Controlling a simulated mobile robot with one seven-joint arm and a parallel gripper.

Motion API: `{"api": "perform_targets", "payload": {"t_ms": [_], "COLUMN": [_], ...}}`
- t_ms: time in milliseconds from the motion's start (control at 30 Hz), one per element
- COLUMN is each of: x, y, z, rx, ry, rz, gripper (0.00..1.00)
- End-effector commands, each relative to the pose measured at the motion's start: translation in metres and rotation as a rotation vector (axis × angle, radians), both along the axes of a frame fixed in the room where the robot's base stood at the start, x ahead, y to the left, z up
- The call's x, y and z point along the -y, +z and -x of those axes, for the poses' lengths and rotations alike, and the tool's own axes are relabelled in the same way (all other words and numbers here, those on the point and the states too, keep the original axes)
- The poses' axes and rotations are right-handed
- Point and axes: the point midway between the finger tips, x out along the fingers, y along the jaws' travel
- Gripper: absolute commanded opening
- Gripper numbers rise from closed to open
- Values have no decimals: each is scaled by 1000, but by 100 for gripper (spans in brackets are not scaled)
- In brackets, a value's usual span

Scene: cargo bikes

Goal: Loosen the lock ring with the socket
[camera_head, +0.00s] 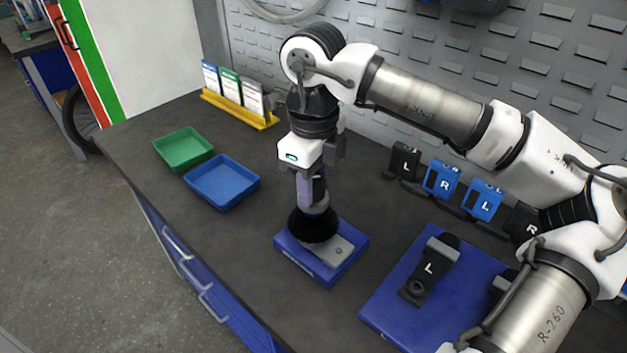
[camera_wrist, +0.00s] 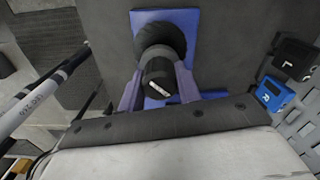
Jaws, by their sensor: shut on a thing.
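My gripper (camera_head: 312,186) points straight down over a blue fixture (camera_head: 293,262) on the bench, with its two purple fingers closed on a dark upright cylinder, which looks like the socket (camera_head: 319,190). In the wrist view the socket (camera_wrist: 157,70) sits between the fingertips (camera_wrist: 159,84) and has a pale mark on its near end. Directly below it is a round black toothed part (camera_head: 313,226), also seen in the wrist view (camera_wrist: 163,36). The socket's lower end appears to meet it. The lock ring itself cannot be made out; the socket and black part hide it.
A grey plate (camera_head: 338,250) lies on the fixture. A blue mat (camera_head: 384,306) with pedal-like parts marked L (camera_head: 429,268) is to the right. Blue (camera_head: 222,183) and green (camera_head: 184,150) trays stand left. Labelled holders (camera_head: 441,180) line the pegboard side.

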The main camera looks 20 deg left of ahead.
Motion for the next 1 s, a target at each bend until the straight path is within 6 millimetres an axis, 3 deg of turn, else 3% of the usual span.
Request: {"api": "perform_targets", "payload": {"t_ms": [1000], "x": [0], "y": [-9], "z": [0], "rx": [0], "ry": [-1], "rz": [0], "gripper": [9]}}
